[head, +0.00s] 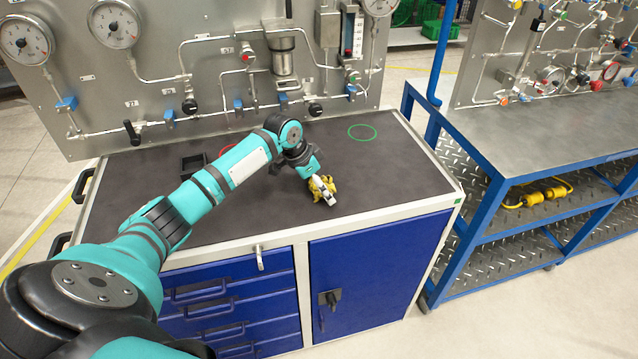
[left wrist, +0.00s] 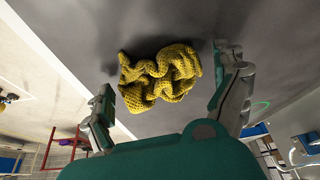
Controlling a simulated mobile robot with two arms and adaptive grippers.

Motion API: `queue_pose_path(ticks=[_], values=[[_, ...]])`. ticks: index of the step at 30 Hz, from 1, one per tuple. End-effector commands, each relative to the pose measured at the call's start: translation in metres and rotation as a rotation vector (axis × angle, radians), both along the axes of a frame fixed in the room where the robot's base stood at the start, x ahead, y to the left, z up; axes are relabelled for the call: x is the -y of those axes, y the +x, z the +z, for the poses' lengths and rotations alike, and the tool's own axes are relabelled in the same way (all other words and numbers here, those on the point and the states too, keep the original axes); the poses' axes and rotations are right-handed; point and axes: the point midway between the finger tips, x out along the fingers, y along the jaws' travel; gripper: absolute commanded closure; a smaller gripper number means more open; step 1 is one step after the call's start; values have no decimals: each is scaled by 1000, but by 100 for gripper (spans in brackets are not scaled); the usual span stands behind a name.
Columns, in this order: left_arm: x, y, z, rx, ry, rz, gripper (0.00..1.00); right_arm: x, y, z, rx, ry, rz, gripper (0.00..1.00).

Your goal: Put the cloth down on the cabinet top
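The yellow knitted cloth (head: 331,184) is a crumpled heap on the dark cabinet top (head: 400,175), toward its front right part. In the left wrist view the cloth (left wrist: 160,78) lies against the grey surface, with a shadow beside it. My left gripper (head: 321,190) is right at the cloth and partly covers it in the head view. In the left wrist view its two fingers stand wide apart, one on each side of the cloth, with visible gaps. My right gripper is in neither view.
A green ring (head: 362,132) and a partly hidden red ring (head: 228,150) mark the top. A black open box (head: 194,164) stands behind my arm. The gauge panel (head: 150,90) rises at the back. A blue-framed bench (head: 540,130) is at the right.

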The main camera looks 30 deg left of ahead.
Motion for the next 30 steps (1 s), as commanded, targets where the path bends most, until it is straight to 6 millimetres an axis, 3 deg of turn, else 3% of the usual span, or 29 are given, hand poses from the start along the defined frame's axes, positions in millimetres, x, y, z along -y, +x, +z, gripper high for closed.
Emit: queue_pose_path(ticks=[11,24,30], values=[[-2,-1,7,2,0,2,0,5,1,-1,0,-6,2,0],[-18,-32,84,2,2,-1,0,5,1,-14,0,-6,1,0],[-22,-40,107,2,0,0,0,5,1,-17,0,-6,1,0]])
